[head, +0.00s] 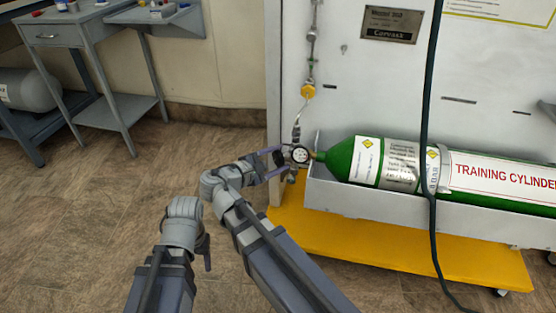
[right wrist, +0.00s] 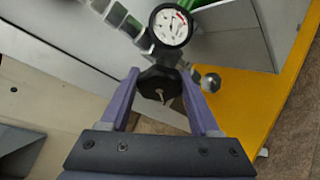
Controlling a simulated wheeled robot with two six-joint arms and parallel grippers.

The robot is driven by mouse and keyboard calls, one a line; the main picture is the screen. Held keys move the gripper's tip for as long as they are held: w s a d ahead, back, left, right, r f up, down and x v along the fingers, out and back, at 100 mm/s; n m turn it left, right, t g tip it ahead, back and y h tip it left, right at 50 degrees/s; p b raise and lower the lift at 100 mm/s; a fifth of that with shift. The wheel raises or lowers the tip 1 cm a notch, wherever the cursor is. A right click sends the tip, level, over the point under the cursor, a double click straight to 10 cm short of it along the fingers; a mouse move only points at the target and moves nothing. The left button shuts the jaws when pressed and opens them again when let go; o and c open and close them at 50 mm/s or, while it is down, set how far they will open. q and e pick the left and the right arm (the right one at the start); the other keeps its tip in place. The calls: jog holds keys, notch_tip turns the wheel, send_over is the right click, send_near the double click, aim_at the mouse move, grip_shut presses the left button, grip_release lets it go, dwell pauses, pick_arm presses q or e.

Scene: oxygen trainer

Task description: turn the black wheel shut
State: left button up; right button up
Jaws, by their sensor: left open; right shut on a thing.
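The black wheel (right wrist: 158,84) sits between the two purple fingers of my right gripper (right wrist: 160,76), just below a round white pressure gauge (right wrist: 171,26). My right gripper is shut on the wheel. In the head view the right gripper (head: 274,163) is at the valve end of the green training cylinder (head: 340,158), left of the gauge (head: 300,154). The wheel is mostly hidden by the fingers there. My left gripper (head: 207,250) is open and empty over the floor, lower left of the right one; its fingers are only partly visible.
The cylinder lies in a grey trough (head: 350,201) on a yellow wheeled base (head: 400,245). A dark hose (head: 427,110) hangs in front of it. A grey cart (head: 75,40) stands at the back left. The floor (head: 70,220) at left is clear.

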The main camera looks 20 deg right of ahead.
dwell(0.4)
jog(key=o, duration=1.4)
jog(key=shift+c, duration=0.2)
pick_arm(q)
jog(key=shift+a, duration=0.15)
pick_arm(e)
jog(key=shift+s+a, duration=0.1)
